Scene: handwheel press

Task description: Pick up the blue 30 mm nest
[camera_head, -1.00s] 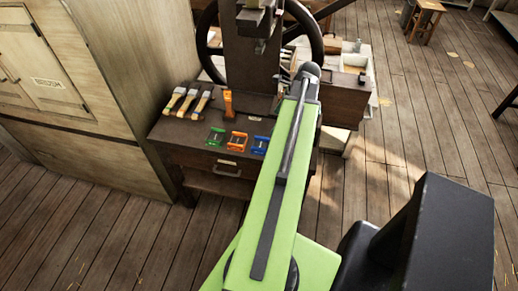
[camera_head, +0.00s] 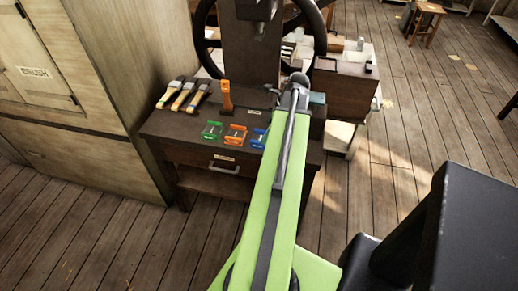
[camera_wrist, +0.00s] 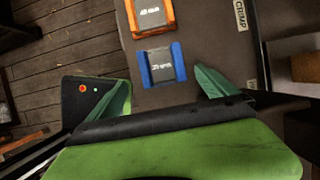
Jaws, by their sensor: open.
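The blue nest (camera_head: 258,138) lies on the dark bench top, rightmost in a row with an orange nest (camera_head: 235,134) and a green nest (camera_head: 212,131). My arm is close beside it in the head view. In the wrist view the blue nest (camera_wrist: 163,65) has blue side walls and a grey middle with a label that I cannot read surely. My gripper (camera_wrist: 162,82) is open and empty, its two green fingers spread just short of the blue nest, one towards each side. The orange nest (camera_wrist: 150,15) lies beyond it. The fingers are hidden in the head view.
Several brushes (camera_head: 183,94) lie at the bench's left, beside an upright orange-handled tool (camera_head: 226,97). The press column (camera_head: 250,50) and handwheel (camera_head: 205,40) rise behind. A cabinet (camera_head: 75,60) stands left. A CRIMP label (camera_wrist: 241,17) is right of the nests.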

